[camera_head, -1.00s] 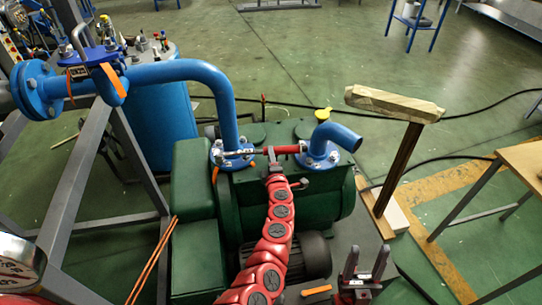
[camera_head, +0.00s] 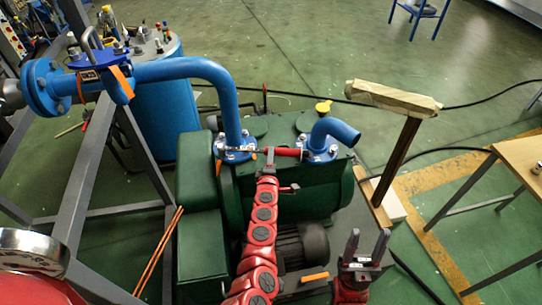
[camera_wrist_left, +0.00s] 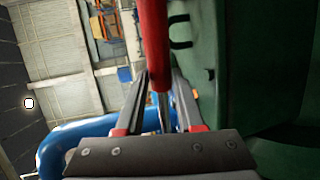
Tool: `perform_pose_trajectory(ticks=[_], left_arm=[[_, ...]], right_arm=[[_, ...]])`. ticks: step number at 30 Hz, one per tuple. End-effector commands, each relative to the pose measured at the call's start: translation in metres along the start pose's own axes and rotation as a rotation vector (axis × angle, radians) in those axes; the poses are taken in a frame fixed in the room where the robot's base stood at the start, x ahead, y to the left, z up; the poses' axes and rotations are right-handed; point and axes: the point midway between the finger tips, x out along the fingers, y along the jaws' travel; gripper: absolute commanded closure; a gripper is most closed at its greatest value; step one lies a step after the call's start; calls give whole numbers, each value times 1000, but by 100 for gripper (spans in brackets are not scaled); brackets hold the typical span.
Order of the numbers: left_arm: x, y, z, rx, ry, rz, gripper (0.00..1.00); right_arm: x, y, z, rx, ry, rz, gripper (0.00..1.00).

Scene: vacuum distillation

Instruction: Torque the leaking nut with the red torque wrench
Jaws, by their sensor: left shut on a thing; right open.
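The red torque wrench (camera_head: 288,152) lies roughly level across the top of the green pump (camera_head: 290,190). Its steel end points left to the bolted blue flange (camera_head: 238,155) under the tall bent pipe; whether it sits on a nut is too small to tell. My left gripper (camera_head: 270,156) is shut on the wrench's handle. In the left wrist view the red handle (camera_wrist_left: 153,40) runs between the fingers of my left gripper (camera_wrist_left: 163,85). My right gripper (camera_head: 367,248) is open and empty, fingers up, in front of the pump's right side. I cannot single out the leaking nut.
A second flange with a short blue elbow (camera_head: 335,130) sits at the handle's right end. A wooden T-shaped post (camera_head: 397,150) and a wooden table (camera_head: 525,160) stand to the right. A grey frame (camera_head: 85,190) and a gauge (camera_head: 35,250) are at left.

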Motion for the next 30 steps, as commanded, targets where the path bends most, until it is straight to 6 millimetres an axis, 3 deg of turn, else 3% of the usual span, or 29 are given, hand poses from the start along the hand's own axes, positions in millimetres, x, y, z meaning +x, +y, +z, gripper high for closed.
perform_pose_trajectory(ticks=[8, 30], left_arm=[[-17, 1, -9, 18, -91, -4, 100], [-37, -6, -19, 44, -225, -8, 100]], right_arm=[[19, 1, -3, 0, 0, 0, 48], [23, 1, -4, 0, 0, 0, 48]])
